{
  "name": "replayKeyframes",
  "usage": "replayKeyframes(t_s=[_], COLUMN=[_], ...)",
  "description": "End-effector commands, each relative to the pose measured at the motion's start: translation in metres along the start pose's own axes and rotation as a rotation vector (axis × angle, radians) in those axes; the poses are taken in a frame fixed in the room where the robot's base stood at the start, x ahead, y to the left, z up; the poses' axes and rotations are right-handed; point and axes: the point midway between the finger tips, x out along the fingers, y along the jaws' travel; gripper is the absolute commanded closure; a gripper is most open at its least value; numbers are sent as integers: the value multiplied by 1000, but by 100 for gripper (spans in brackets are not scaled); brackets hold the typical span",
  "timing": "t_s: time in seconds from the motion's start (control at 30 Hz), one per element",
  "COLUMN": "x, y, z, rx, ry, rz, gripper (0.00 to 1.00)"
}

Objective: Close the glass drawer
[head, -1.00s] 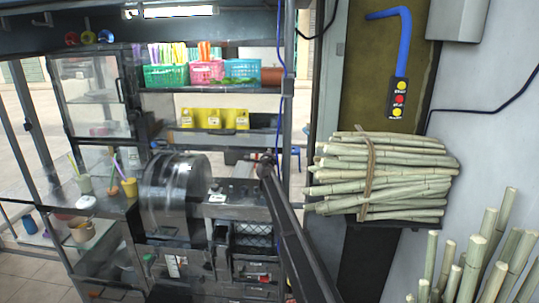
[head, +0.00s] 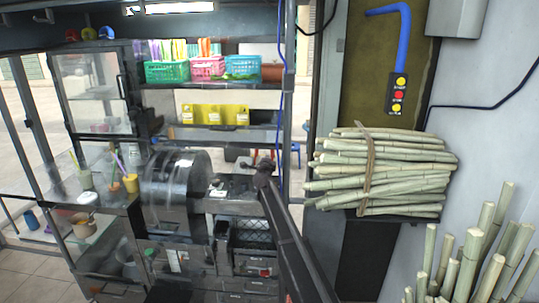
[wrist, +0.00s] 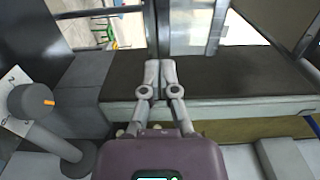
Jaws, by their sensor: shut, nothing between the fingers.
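My gripper (wrist: 160,68) shows in the wrist view with its two fingers together and nothing between them. Its tips are over or against a dark flat panel (wrist: 235,88) with a pale grey front edge; I cannot tell whether they touch. In the head view my arm crosses the lower middle, and the gripper itself cannot be made out. Glass-fronted compartments show at the left, one above the counter (head: 95,90) and others below it. I cannot tell for certain which part is the glass drawer or how far open it is.
A large round metal drum (head: 178,190) stands on the counter left of my arm. Bundled cane (head: 380,170) lies on a shelf at the right, with loose upright stalks (head: 480,245) below. Colored baskets (head: 207,68) stand on the upper shelf. A grey knobbed lever (wrist: 35,105) is left of my gripper.

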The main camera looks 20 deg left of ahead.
Motion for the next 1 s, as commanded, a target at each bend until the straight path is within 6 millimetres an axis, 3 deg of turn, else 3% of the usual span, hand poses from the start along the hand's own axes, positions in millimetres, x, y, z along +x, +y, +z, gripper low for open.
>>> replayKeyframes(t_s=[0.1,0.3,0.7,0.9,1.0], x=[-21,-37,-40,-40,-40], y=[0,0,0,0,0], z=[-1,-1,-2,-2,-3], rx=[0,0,0,-1,-3], ry=[0,-1,1,1,-1], rz=[0,0,0,0,-1], gripper=[100,100,100,49,49])
